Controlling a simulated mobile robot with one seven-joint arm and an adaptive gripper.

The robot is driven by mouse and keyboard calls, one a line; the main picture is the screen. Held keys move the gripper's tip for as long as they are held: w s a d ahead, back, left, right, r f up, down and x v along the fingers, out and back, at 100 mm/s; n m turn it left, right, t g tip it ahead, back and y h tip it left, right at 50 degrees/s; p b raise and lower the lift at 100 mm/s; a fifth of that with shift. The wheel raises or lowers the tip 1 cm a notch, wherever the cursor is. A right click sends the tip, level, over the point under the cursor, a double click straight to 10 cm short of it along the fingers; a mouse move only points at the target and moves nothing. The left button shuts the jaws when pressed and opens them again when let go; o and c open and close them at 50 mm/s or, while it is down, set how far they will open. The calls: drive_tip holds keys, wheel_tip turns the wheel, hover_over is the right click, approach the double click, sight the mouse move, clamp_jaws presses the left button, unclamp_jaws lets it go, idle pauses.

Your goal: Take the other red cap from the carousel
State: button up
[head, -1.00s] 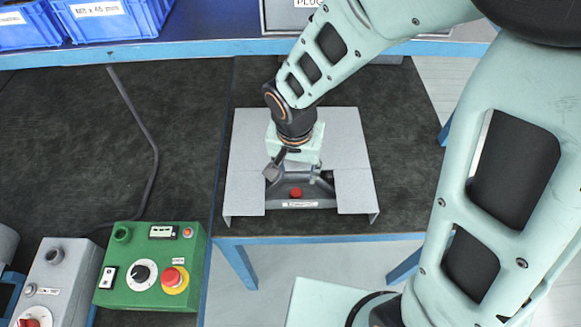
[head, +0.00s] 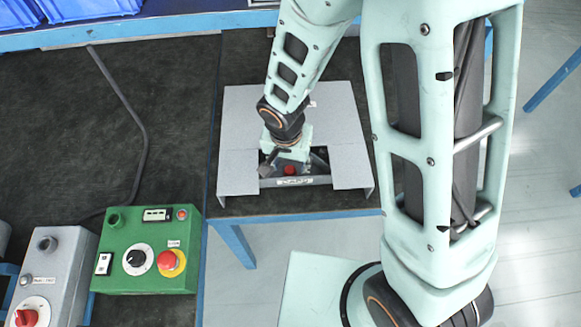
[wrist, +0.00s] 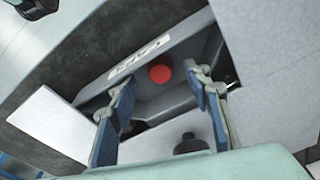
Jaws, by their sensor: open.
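One red cap (head: 290,170) shows in the cut-out of the grey cover, at the part I take for the carousel (wrist: 178,98). In the wrist view the red cap (wrist: 160,73) is round and lies just beyond my fingers, roughly in line with the gap. My gripper (wrist: 160,98) is open, with a blue-padded finger on each side and nothing between the tips that I can see as held. In the head view my gripper (head: 286,162) points down over the cut-out, close behind the cap. The rest of the carousel is hidden by the cover and my gripper.
The grey cover (head: 240,150) flanks the cut-out on both sides. A dark knob-like part (wrist: 190,143) sits between the fingers' bases in the wrist view. A green control box (head: 145,250) and a grey box (head: 60,270) stand at left. Blue bins (head: 90,8) are at the back.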

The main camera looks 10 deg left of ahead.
drive_tip(key=shift+w+f, duration=0.2)
drive_tip(key=shift+f, duration=0.75)
drive_tip(key=c, duration=0.8)
drive_tip(key=shift+r, duration=0.1)
